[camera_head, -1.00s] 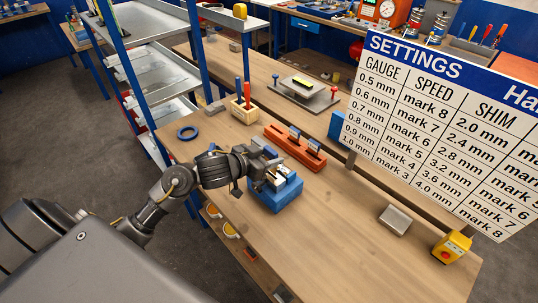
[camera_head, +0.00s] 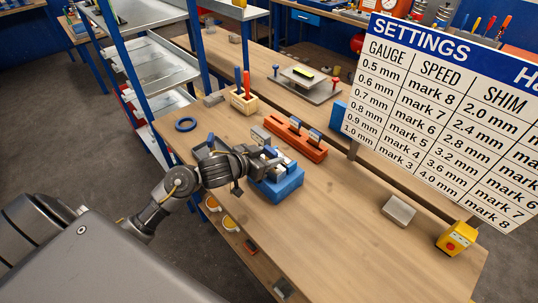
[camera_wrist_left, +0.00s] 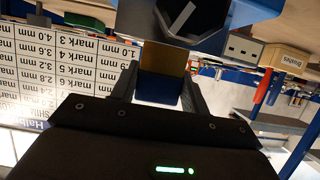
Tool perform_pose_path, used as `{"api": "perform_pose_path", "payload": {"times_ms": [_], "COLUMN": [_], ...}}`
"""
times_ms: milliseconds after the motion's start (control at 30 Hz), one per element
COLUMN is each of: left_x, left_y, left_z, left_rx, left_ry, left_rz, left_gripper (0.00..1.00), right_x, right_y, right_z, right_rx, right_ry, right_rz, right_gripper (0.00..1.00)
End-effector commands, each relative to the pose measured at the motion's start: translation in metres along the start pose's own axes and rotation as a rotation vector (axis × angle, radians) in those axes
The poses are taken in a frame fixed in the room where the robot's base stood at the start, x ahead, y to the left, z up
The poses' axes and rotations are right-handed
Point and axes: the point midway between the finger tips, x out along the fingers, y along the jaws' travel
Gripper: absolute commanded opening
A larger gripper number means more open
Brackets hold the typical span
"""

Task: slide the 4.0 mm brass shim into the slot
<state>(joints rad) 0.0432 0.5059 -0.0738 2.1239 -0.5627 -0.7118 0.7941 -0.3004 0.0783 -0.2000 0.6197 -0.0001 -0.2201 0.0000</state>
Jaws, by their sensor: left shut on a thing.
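My left gripper (camera_head: 268,162) is beside the upper left of the blue block (camera_head: 282,187), which has pale metal parts on top. In the left wrist view, the gripper (camera_wrist_left: 162,82) is shut on a flat piece with a brass-coloured face, the brass shim (camera_wrist_left: 163,60), with a blue part below. A blue body with a dark face and a pale bar (camera_wrist_left: 182,18) is just beyond the shim in that view. I cannot tell whether the shim touches it. The slot itself is not clear. My right gripper is out of view.
An orange rack (camera_head: 296,141) with blue-topped pieces stands behind the blue block. A wooden box (camera_head: 243,102) with red and blue handles, a blue ring (camera_head: 186,124) and a settings board (camera_head: 440,115) are around.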

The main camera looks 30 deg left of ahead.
Motion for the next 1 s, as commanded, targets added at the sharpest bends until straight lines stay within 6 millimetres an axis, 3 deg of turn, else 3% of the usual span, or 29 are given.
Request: {"api": "perform_pose_path", "payload": {"times_ms": [367,400,600,867,1000], "left_x": [0.001,0.001,0.001,0.000,-0.012], "left_y": [0.000,0.000,0.000,0.000,-0.001], "left_z": [0.001,0.001,0.001,0.002,0.002], "left_rx": [0.000,0.000,0.000,0.000,0.002], "left_ry": [0.000,0.000,0.000,-0.001,-0.001], "left_rz": [0.000,0.000,0.000,0.000,-0.002], "left_gripper": [0.21,0.46,0.71,0.71,0.71], "right_x": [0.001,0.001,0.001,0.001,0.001], "right_y": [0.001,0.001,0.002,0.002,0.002], "right_z": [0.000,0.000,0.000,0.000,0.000], "right_rx": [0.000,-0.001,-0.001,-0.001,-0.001], "right_ry": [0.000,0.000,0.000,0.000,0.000], "right_rz": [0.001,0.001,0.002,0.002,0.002], "right_gripper": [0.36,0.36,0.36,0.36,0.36]}}
